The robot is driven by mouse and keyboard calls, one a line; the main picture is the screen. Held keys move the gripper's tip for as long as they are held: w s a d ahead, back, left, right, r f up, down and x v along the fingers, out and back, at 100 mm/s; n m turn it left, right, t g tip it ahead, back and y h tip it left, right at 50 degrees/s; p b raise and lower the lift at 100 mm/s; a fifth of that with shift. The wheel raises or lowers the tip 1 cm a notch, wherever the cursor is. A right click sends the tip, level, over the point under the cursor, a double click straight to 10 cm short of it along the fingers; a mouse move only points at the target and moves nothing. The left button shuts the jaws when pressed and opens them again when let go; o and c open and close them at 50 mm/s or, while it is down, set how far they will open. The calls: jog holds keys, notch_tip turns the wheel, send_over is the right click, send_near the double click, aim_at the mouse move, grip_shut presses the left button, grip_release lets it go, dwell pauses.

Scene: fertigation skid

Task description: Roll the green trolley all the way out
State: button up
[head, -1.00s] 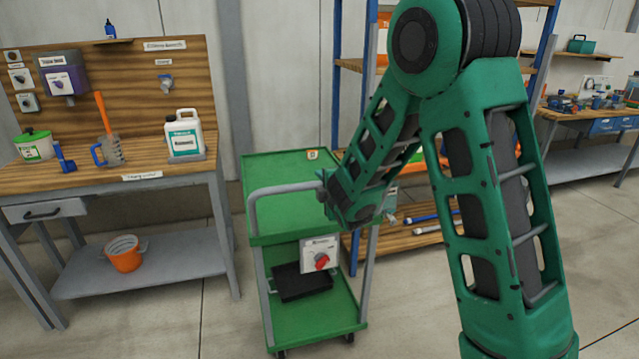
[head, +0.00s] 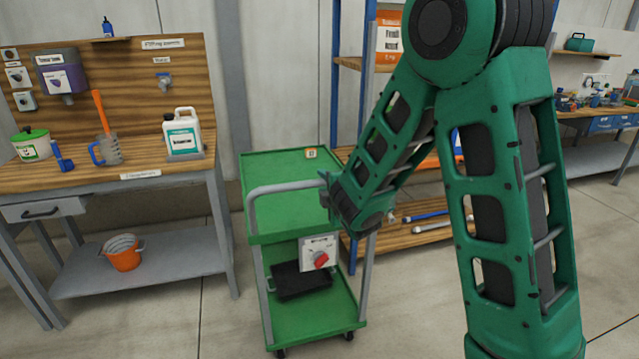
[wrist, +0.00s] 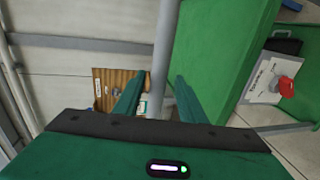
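The green trolley (head: 283,165) stands on the floor, with a green top tray, a lower shelf (head: 320,318) and a grey tube handle (head: 285,187) at its near end. My gripper (head: 326,182) is at the right part of the handle; its fingers are mostly hidden by my wrist in the head view. In the wrist view, my gripper (wrist: 157,84) is open, with the handle bar (wrist: 165,50) running between the two fingers. Gaps show beside the bar, so the fingers do not look closed on it. The trolley's green tray (wrist: 215,45) shows to the right.
A panel with a red knob (head: 319,254) hangs below the top tray. A black tray (head: 301,280) lies on the lower shelf. A workbench (head: 110,180) stands to the left, and a shelf rack (head: 425,235) to the right behind. Bare floor lies around the trolley's front.

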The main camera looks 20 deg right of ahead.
jog(key=v, duration=0.6)
jog(key=shift+s, duration=0.1)
jog(key=s+d+f+m+g+h, duration=0.2)
jog(key=s+d+m+g, duration=0.2)
jog(key=s+d+m, duration=0.45)
jog(key=s+d+f+m+g+h, duration=0.1)
jog(key=s+d+m+g+h, duration=0.35)
jog(key=d, duration=0.65)
jog(key=s+a+m+g+y, duration=0.1)
jog(key=s+m+g+y, duration=0.2)
jog(key=s, duration=1)
jog(key=s+a+r+m+g+y, duration=0.1)
jog(key=s+m+g+y, duration=0.2)
jog(key=s+m, duration=0.5)
jog(key=s+g, duration=0.1)
jog(key=s, duration=0.4)
jog(key=shift+s+a+y, duration=0.3)
jog(key=shift+s+y, duration=0.05)
jog(key=shift+s, duration=0.05)
